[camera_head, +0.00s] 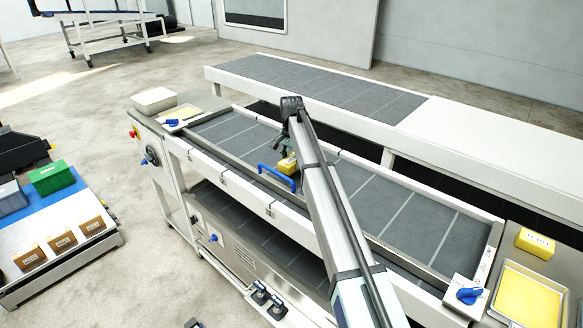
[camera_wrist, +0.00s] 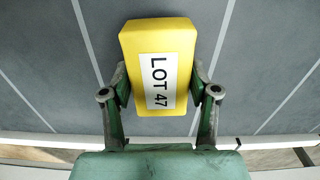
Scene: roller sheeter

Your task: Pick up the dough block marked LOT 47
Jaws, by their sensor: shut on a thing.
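The yellow dough block marked LOT 47 (camera_wrist: 184,35) fills the middle of the wrist view, its white label facing the camera. My gripper (camera_wrist: 160,92) has one finger against each long side of the block and is shut on it. In the head view the same block (camera_head: 287,165) shows over the grey belt (camera_head: 237,131), at my gripper (camera_head: 287,152), partly hidden by the arm. I cannot tell whether it touches the belt.
A blue handle (camera_head: 277,178) rises from the near rail beside the block. Another yellow labelled block (camera_head: 535,243) and a tray (camera_head: 497,303) of yellow dough stand at the right end. A white bin (camera_head: 153,99) stands at the left end. A second conveyor (camera_head: 317,85) runs behind.

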